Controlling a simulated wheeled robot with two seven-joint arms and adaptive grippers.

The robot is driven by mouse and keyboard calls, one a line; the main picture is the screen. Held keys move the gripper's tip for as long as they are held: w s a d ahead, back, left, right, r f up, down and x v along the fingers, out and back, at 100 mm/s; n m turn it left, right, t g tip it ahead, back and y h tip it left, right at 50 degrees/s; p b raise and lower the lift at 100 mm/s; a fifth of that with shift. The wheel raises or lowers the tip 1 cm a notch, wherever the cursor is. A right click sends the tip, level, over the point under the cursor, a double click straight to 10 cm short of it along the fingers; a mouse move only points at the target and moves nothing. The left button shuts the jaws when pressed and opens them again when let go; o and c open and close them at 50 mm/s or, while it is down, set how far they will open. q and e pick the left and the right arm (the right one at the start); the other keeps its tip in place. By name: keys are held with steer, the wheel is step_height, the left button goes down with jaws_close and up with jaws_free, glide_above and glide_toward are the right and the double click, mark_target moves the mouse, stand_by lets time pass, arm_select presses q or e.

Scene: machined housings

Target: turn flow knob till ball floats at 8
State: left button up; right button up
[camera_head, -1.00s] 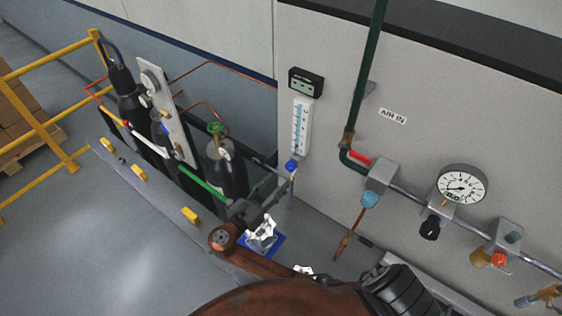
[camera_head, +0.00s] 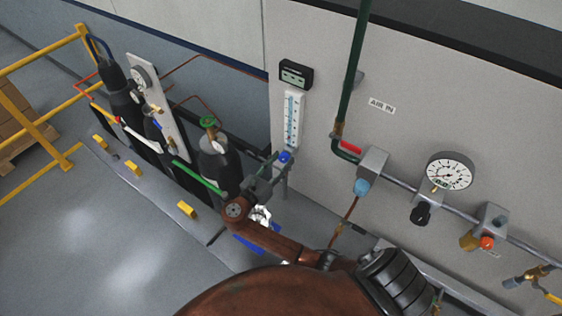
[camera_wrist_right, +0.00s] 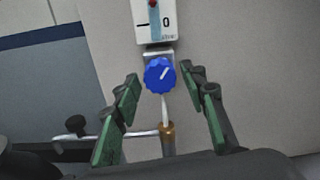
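The blue flow knob (camera_head: 285,157) sits at the bottom of the white flow meter (camera_head: 292,117) on the grey wall. In the right wrist view the knob (camera_wrist_right: 160,75) faces me with a white pointer line tilted up to the right. Above it is the lower end of the meter (camera_wrist_right: 155,20), with a 0 mark and a red ball (camera_wrist_right: 153,3) at the top edge. My right gripper (camera_wrist_right: 160,82) is open, its green-padded fingers on either side of the knob, apart from it. In the head view the right gripper (camera_head: 271,168) is at the knob. The left gripper is not in view.
A dark display box (camera_head: 296,74) is above the meter. A green pipe (camera_head: 350,85), a dial gauge (camera_head: 449,171) and valves are to the right. Gas cylinders (camera_head: 218,160) stand to the left. A blue mat (camera_head: 248,243) lies partly hidden behind my arm.

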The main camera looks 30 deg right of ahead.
steer(key=shift+s, duration=0.1)
steer(key=c, duration=0.5)
steer(key=shift+c, duration=2.2)
steer(key=shift+m, duration=0.5)
steer(key=m, duration=0.3)
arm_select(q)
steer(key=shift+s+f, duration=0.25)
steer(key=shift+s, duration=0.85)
arm_select(e)
steer(key=shift+a+m, duration=0.1)
steer(key=shift+m, duration=1.3)
